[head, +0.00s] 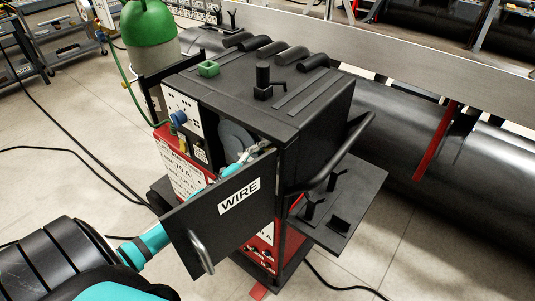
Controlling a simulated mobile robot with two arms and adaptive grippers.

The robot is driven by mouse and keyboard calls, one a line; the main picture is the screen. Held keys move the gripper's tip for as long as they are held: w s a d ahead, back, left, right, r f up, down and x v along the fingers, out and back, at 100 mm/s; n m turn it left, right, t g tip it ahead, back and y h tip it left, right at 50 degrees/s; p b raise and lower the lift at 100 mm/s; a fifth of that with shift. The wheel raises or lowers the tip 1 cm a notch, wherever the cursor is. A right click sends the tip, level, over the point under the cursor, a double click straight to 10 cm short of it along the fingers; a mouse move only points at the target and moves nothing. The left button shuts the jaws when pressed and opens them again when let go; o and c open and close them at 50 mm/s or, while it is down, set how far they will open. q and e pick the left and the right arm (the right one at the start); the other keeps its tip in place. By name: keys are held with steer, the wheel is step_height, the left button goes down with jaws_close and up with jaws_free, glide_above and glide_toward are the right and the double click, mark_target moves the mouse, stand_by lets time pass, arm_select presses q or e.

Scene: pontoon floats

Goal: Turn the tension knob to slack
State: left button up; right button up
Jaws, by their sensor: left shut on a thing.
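The tension knob is not clear to see; the fingers and the door cover the spot where they close. My left gripper (246,154) is at the opening of the wire compartment, beside the grey wire spool (234,138). Its fingers are shut on a small part there, which looks to be the tension knob. My teal forearm passes behind the open black door marked WIRE (225,217), which hides part of it. My right gripper is out of view.
The black-topped welding machine (303,107) has a side handle (341,157) and a side shelf (352,205). A green gas cylinder (148,24) stands behind it. A large dark pipe (440,150) lies at the right. Cables cross the floor.

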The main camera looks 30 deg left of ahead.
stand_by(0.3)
arm_select(q)
steer(key=o, duration=1.1)
steer(key=shift+a, duration=0.1)
steer(key=shift+o, duration=0.2)
steer(key=shift+s+f, duration=0.1)
steer(key=v, duration=1.2)
